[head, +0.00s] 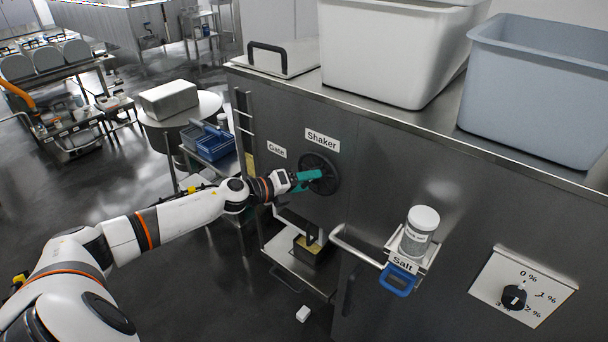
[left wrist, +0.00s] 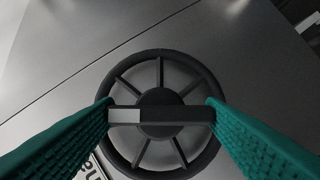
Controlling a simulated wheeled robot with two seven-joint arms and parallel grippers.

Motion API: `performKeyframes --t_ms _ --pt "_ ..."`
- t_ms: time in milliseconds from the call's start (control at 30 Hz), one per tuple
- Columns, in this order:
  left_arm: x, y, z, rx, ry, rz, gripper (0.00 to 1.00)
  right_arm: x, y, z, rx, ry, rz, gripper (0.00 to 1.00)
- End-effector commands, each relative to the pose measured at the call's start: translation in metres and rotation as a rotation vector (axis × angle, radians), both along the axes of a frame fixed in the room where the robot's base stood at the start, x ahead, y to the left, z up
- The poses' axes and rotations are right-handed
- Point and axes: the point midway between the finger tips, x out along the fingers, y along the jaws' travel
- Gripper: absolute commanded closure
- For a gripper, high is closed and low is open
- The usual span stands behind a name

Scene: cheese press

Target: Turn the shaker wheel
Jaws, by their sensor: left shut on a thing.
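The shaker wheel (head: 328,182) is a black spoked wheel on the front of the steel machine, below the "Shaker" label (head: 322,140). In the left wrist view the wheel (left wrist: 147,63) shows its round rim, spokes and hub, with a dark crossbar (left wrist: 185,115) over the hub. My left gripper (head: 316,176) reaches the wheel from the left. In the left wrist view its teal fingers (left wrist: 160,115) are shut on the two ends of the crossbar. The fingers hide part of the wheel in the head view. My right gripper is not in view.
A salt shaker (head: 420,232) stands on a bracket right of the wheel, beside a horizontal rail (head: 356,248). A dial (head: 514,297) is farther right. Bins (head: 545,90) stand on top of the machine. A cart with blue bins (head: 213,145) is behind my left arm.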

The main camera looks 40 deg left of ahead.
Motion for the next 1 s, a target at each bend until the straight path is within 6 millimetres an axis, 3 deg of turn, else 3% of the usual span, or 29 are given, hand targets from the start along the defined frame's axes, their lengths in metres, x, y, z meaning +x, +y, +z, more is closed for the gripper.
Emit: performKeyframes --t_ms 233,800,833,933,1000 --pt "-0.0005 -0.001 0.0008 0.088 -0.005 -0.002 0.59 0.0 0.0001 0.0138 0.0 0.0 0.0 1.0" --pt "-0.0008 -0.0013 -0.0021 0.114 -0.004 -0.002 0.59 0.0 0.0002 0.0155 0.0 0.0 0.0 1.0" --pt "-0.0008 -0.0013 -0.0021 0.114 -0.004 -0.002 0.31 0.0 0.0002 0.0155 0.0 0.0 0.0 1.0" --pt "-0.0006 -0.0011 -0.0016 0.113 -0.006 -0.001 0.15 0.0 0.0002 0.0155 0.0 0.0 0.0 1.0" --pt "-0.0005 -0.001 -0.0012 0.113 -0.006 -0.001 0.15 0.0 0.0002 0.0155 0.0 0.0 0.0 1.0"
